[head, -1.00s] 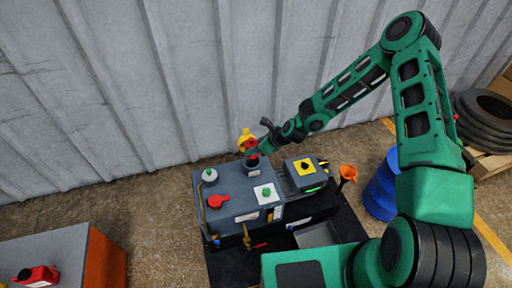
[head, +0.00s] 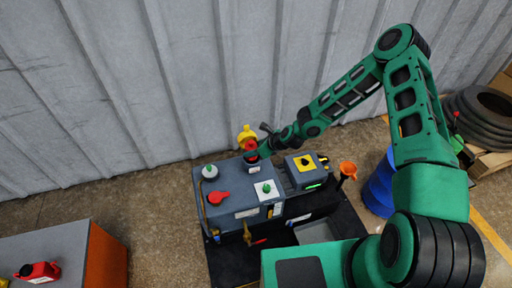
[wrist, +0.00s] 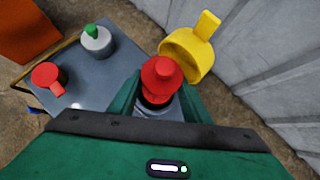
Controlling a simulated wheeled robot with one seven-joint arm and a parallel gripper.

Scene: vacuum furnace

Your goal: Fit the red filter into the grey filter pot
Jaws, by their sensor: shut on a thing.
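The red filter (wrist: 162,76) stands upright between the two green fingers of my gripper (wrist: 158,98), which is shut on it. In the head view the red filter (head: 249,145) is at the back of the grey machine, in line with the filter pot (head: 251,159). The pot is mostly hidden under the filter and fingers. The filter's lower end is hidden, so I cannot tell how deep it sits in the pot. A yellow lid (wrist: 189,54) with a tab stands open just behind the filter; it also shows in the head view (head: 246,133).
The grey machine top (head: 232,205) carries a red handle (head: 218,197), a white pot with green knob (head: 209,171) and a green button on a white plate (head: 266,188). A box with a yellow plate (head: 304,163) and an orange funnel (head: 347,169) stand right. The corrugated wall is close behind.

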